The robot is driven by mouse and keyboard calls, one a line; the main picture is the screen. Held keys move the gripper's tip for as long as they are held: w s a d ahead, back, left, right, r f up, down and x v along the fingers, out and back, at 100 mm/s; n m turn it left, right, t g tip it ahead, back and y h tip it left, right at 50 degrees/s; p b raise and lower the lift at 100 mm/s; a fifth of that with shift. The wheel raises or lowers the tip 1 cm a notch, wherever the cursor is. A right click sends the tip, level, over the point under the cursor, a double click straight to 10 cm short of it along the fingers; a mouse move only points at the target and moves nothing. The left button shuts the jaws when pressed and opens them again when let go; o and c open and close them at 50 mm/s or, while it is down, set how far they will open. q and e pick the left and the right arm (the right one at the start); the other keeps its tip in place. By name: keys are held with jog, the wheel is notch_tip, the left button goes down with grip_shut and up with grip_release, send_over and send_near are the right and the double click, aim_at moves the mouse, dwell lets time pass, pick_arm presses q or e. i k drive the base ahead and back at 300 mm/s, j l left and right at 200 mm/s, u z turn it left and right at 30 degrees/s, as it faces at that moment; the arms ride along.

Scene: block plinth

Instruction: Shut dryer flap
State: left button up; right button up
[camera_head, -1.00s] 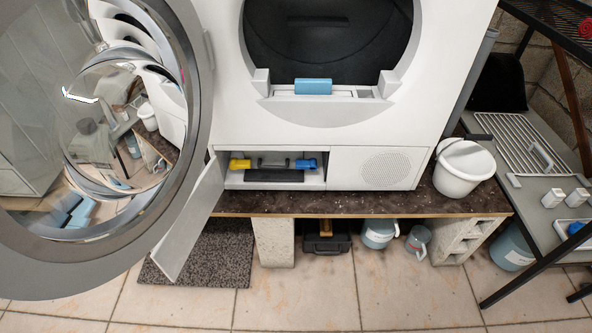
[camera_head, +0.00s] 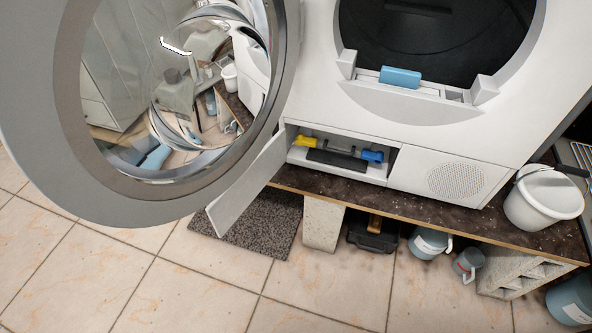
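The white dryer (camera_head: 330,100) stands on a dark speckled plinth top. Its small lower flap (camera_head: 252,185) is swung open to the left and hangs out past the plinth edge. The open compartment (camera_head: 297,156) behind it shows a yellow lever (camera_head: 306,140), a blue lever (camera_head: 371,156) and a dark slot (camera_head: 337,160). The large round glass door (camera_head: 75,155) is also open, to the left above the flap, and overlaps the flap's upper part. Neither of my grippers is in view.
A white bucket (camera_head: 541,205) stands on the plinth top (camera_head: 440,215) at right. Under it are concrete blocks (camera_head: 322,223), a black toolbox (camera_head: 373,235) and small pails (camera_head: 427,243). A grey mat (camera_head: 262,225) lies below the flap. The tiled floor (camera_head: 180,285) in front is clear.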

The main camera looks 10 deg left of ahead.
aim_at(223, 212)
jog(key=j+z, duration=1.05)
jog(key=j, duration=0.15)
jog(key=k+j, duration=0.1)
jog(key=j, duration=0.25)
jog(key=k+j+z, duration=0.1)
jog(key=j, duration=0.25)
jog(key=k+j, duration=0.1)
jog(key=j, duration=0.25)
jog(key=k+j+z, duration=0.1)
jog(key=j, duration=0.25)
jog(key=k, duration=0.3)
